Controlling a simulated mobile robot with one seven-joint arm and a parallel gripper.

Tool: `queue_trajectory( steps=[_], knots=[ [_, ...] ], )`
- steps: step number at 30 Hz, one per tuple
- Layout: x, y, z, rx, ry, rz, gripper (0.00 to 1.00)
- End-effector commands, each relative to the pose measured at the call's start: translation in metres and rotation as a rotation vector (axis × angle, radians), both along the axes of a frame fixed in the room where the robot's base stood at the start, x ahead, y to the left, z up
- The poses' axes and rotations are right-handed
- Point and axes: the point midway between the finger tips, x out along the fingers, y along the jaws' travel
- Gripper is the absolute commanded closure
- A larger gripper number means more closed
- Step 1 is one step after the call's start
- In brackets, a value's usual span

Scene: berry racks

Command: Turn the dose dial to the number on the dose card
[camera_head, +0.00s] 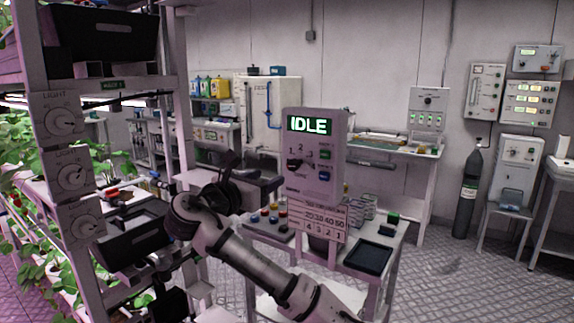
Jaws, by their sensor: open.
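A grey panel (313,130) with a lit green IDLE display stands on the bench in the middle. Its black dial (295,164) is on the left of the panel face, with small numbers around it. The number its pointer faces is too small to tell. A white card (326,219) with rows of printed numbers hangs below the panel; they look like 20, 30, 40, 50 over 4, 3, 2, 1. No mark on it can be made out. My gripper (268,186) is open, left of the panel and apart from the dial.
Green and blue buttons (325,165) sit right of the dial. A bench (262,236) bears several coloured knobs, and a dark tray (368,259) lies at its right. A rack (70,168) with LIGHT dials and berry plants stands at left. Floor (440,280) at right is free.

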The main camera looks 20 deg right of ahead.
Motion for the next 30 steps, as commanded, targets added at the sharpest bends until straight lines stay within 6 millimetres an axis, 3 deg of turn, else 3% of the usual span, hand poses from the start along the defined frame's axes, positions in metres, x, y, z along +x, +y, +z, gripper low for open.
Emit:
queue_trajectory(
  steps=[9,15,21,30],
  knots=[
    [0.042,-0.055,0.003,0.002,0.0,-0.002,0.51],
    [0.062,-0.079,0.002,0.002,-0.001,0.001,0.51],
    [0.07,-0.089,0.001,0.001,-0.002,0.003,0.51],
    [0.071,-0.09,0.0,0.002,-0.002,0.003,0.53]
  ],
)
